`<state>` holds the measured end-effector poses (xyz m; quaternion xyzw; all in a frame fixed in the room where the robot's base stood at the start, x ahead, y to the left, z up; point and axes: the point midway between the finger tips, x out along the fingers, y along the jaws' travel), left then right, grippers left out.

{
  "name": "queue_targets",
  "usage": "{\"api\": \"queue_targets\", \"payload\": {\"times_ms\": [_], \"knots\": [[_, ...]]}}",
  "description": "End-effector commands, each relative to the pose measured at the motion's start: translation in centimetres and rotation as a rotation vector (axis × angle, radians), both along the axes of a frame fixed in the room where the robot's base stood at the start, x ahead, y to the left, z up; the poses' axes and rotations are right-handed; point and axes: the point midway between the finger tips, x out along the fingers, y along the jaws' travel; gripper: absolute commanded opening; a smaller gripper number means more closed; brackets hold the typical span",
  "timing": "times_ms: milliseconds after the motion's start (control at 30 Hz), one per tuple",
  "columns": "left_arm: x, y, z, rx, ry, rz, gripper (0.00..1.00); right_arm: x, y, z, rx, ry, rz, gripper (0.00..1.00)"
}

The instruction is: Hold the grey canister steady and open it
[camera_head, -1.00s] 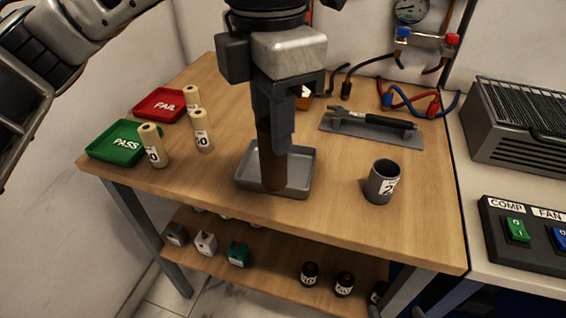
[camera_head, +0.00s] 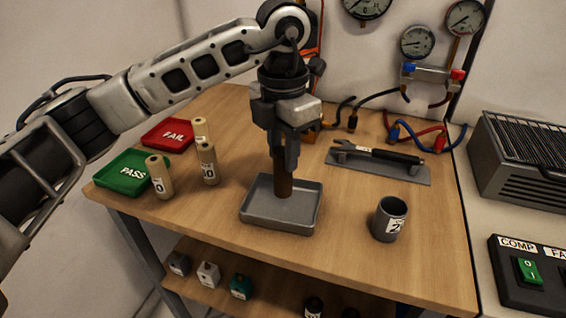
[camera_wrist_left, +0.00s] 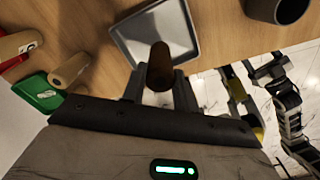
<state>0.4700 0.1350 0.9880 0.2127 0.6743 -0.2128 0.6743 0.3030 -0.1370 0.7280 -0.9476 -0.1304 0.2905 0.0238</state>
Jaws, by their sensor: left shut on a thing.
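The grey canister (camera_head: 389,222) stands upright on the right part of the bench, with a white label showing a 2 and a dark, hollow-looking top. It is partly in the wrist view (camera_wrist_left: 277,10) at the top right. My left gripper (camera_head: 284,165) points down over the grey tray (camera_head: 270,222), apart from the canister. It is shut on a brown cylinder (camera_head: 283,187), also seen between the fingers in the wrist view (camera_wrist_left: 160,68). The cylinder's lower end is at the tray floor; I cannot tell if it touches.
Green PASS (camera_head: 122,178) and red FAIL (camera_head: 168,136) trays lie at the left, with several tan cylinders (camera_head: 160,177) beside them. A wrench (camera_head: 375,153) rests on a grey holder behind the canister. Hoses and gauges (camera_head: 417,41) are at the back. Bench around the canister is clear.

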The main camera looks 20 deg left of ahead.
Motion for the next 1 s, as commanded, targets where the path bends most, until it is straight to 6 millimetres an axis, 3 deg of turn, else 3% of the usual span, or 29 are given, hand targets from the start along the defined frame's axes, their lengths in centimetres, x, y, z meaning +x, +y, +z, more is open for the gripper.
{"api": "queue_targets", "payload": {"times_ms": [167,367,733,767,833,1000], "knots": [[0.8,0.3,-1.2,0.001,0.004,0.001,0.02,0.0,0.0,-0.1,-0.004,0.003,0.001,0.68],[0.8,0.3,-4.0,0.002,0.002,-0.001,0.02,0.1,-0.1,-0.1,-0.006,0.001,0.003,0.68],[0.8,0.3,-4.6,0.001,0.000,-0.001,0.02,0.1,0.0,-0.4,-0.004,0.001,0.003,0.68],[0.8,0.3,-4.6,0.001,0.000,-0.001,0.32,0.2,0.0,-0.3,-0.003,0.000,0.003,0.68],[0.8,0.3,-4.5,0.001,0.000,-0.001,0.51,0.2,0.0,-0.1,-0.003,-0.002,0.003,0.68],[0.8,0.3,-4.4,0.001,0.001,0.000,0.51,0.3,0.0,0.3,-0.001,-0.010,0.003,0.68]]}}
